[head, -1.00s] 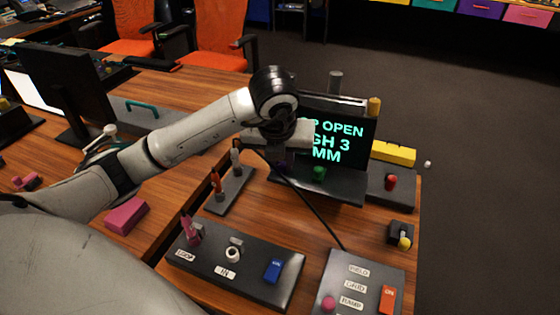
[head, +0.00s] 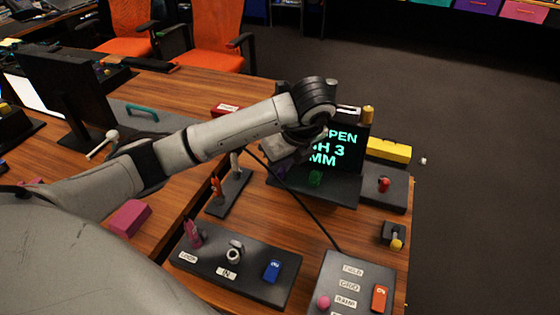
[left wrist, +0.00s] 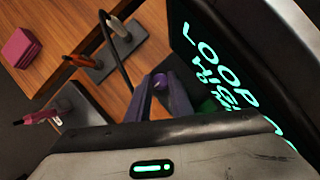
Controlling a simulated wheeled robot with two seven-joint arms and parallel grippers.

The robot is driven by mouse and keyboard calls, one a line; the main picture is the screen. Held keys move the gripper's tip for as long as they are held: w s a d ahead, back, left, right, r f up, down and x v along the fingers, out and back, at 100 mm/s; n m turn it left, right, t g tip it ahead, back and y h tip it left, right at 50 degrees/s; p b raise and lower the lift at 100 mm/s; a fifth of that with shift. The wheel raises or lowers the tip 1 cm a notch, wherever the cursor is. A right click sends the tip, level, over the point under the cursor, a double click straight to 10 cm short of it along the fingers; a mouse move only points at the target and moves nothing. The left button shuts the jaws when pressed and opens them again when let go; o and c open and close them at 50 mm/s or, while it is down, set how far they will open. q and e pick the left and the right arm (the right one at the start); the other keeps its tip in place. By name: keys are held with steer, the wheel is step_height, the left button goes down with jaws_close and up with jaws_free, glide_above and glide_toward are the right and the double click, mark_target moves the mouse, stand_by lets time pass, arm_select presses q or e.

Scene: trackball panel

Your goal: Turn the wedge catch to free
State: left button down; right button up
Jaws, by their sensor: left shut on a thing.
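My left gripper (head: 279,169) is in front of the black screen console, left of the green knob (head: 315,179). In the left wrist view its fingers (left wrist: 160,98) point away from the camera and are shut on a small purple piece (left wrist: 160,82). I cannot tell for sure whether this piece is the wedge catch; no label for it is readable. The screen (head: 343,150) shows green text, partly hidden by my wrist; the left wrist view shows "LOOP" and part of "HIGH" on it. My right gripper is not in view.
A black cable (head: 300,200) runs close by my left gripper. A small panel with an orange and a grey lever (head: 229,197) stands to the left. A labelled switch panel (head: 200,265) and a grey panel (head: 345,290) lie in front. A red knob (head: 384,184) is at right.

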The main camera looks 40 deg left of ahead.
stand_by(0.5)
arm_select(q)
steer(key=c, duration=1.6)
jaws_free()
steer(key=shift+o, duration=0.2)
steer(key=shift+r, duration=0.2)
steer(key=p+v, duration=0.5)
steer(key=v, duration=0.5)
steer(key=shift+f, duration=0.1)
